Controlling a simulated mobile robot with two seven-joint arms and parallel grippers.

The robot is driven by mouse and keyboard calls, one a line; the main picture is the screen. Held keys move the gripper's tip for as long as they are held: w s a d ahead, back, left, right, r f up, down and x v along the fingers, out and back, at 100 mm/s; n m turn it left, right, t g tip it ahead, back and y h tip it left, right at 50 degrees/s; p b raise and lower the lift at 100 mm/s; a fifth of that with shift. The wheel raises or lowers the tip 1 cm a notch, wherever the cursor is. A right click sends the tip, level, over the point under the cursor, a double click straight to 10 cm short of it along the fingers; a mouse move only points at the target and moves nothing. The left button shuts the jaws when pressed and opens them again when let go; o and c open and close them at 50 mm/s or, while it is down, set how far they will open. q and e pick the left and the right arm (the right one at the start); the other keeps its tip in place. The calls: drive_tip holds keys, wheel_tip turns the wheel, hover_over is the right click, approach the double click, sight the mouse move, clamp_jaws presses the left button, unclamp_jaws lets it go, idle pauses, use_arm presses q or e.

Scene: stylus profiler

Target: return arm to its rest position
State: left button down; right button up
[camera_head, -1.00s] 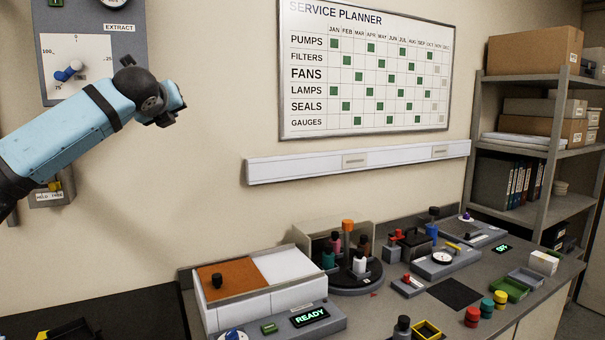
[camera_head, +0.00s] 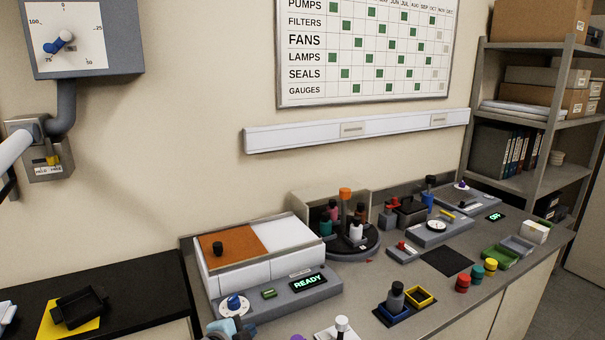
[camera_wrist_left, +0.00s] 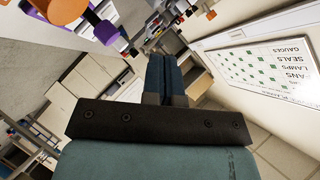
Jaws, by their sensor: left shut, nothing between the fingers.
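In the left wrist view my left gripper (camera_wrist_left: 166,62) has its two blue-grey fingers together, with nothing between them. In the head view a light-blue and dark part of my left arm (camera_head: 232,327) shows at the bottom edge, in front of the white unit with the READY display (camera_head: 308,284); its fingertips cannot be made out there. My right gripper is in neither view. A pale tube (camera_head: 14,146) enters at the left edge and meets a grey wall bracket. Below is a small labelled box (camera_head: 50,166) with a yellow part; whether the tube is the task's arm cannot be told.
A wall panel (camera_head: 112,40) has a dial with a blue-and-white pointer. The grey counter holds a bottle carousel (camera_head: 350,244), coloured jars and trays. A black holder (camera_head: 78,306) lies on a yellow sheet at lower left. Shelves (camera_head: 535,120) stand right.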

use_arm(q)
drive_tip(key=s+a+f+n+y, duration=0.1)
drive_tip(key=s+f+n, duration=0.3)
drive_tip(key=s, duration=0.6)
drive_tip(key=s+a+f+n+y+p, duration=0.1)
drive_tip(key=s+a+f+n, duration=0.2)
drive_tip(key=s, duration=0.8)
drive_tip(key=s+a+f+n+p, duration=0.1)
drive_tip(key=s+a+f+n, duration=0.2)
drive_tip(key=s+f+n, duration=0.4)
drive_tip(key=s+f, duration=0.1)
drive_tip(key=s, duration=0.2)
drive_tip(key=shift+s+f+g+y, duration=0.15)
drive_tip(key=shift+f+g+y, duration=0.15)
drive_tip(key=shift+y, duration=0.1)
